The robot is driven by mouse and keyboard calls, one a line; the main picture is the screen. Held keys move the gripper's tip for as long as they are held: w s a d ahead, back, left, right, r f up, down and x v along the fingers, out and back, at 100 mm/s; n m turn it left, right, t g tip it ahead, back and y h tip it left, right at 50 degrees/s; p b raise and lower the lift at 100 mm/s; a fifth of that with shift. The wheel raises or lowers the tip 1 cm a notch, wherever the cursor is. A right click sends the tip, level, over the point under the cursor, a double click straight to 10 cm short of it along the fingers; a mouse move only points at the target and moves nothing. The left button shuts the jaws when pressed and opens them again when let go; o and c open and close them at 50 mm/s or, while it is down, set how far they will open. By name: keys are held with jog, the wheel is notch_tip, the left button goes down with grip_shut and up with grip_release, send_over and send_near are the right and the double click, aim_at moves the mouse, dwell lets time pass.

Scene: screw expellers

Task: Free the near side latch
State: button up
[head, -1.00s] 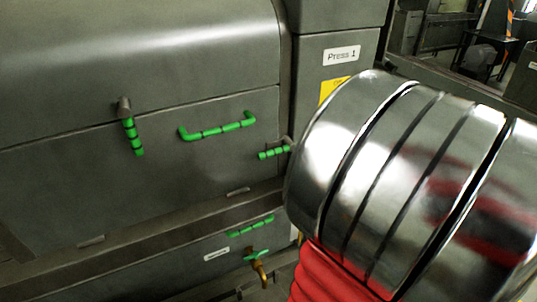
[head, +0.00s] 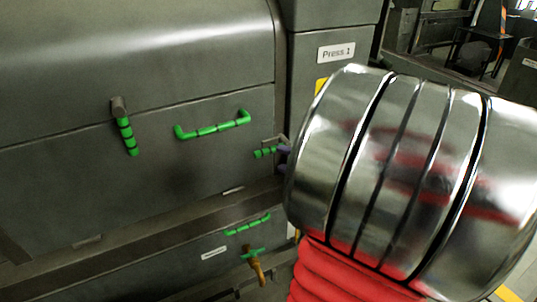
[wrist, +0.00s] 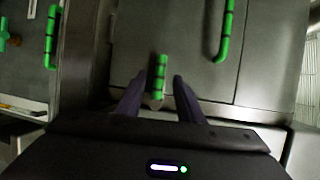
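A green-banded latch handle (head: 265,152) sticks out at the right end of the press front panel, beside a small grey bracket. In the wrist view this latch (wrist: 160,72) lies between the two dark fingers of my gripper (wrist: 158,80). The fingers are apart, with a gap on both sides of the latch, so my gripper is open around or just in front of it. Contact cannot be told. In the head view only the fingertips (head: 284,151) show; my arm hides the rest. A second green-banded latch (head: 125,132) hangs down at the panel's left.
A green bar handle (head: 213,128) is mid-panel and also shows in the wrist view (wrist: 226,30). Below are a ledge, a lower green handle (head: 248,224) and a tap with a green lever (head: 254,260). A "Press 1" label (head: 336,52) marks the column.

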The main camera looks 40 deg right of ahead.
aim_at(266, 154)
jog(key=shift+x, duration=3.35)
jog(key=shift+c, duration=0.6)
grip_shut()
